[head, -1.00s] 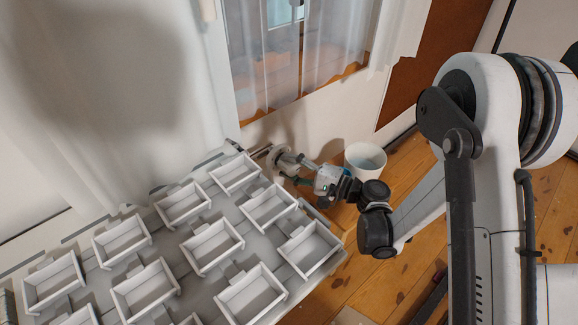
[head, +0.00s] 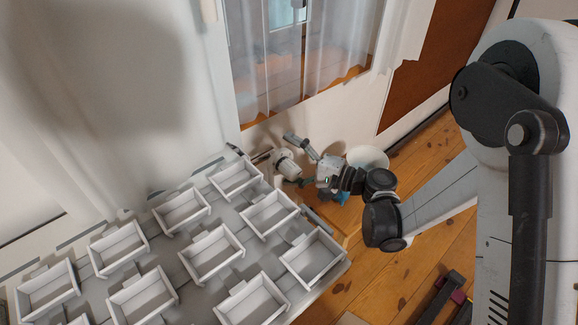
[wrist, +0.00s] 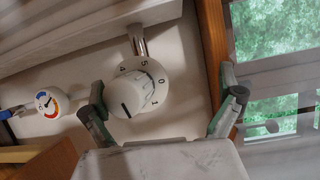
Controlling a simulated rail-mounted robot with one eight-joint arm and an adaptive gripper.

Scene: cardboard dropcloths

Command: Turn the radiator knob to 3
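The white radiator knob (head: 285,164) sticks out from the wall end of a pipe in the head view. In the wrist view the knob (wrist: 143,88) has a dial face with 4, 5, 0 and 1 readable and a black mark on its raised cap. I cannot tell which number it is set to, and the 3 is not readable. My gripper (head: 297,160) is open, its two fingers spread on either side of the knob. In the wrist view the gripper (wrist: 162,82) shows a clear gap between the right finger and the knob; the left finger is close to the knob's edge.
A grey panel (head: 205,230) with several white open boxes (head: 213,250) fills the lower left. A white bucket (head: 368,156) stands behind my gripper. A small red-and-blue gauge (wrist: 48,102) is left of the knob. A curtained window (head: 295,60) is above.

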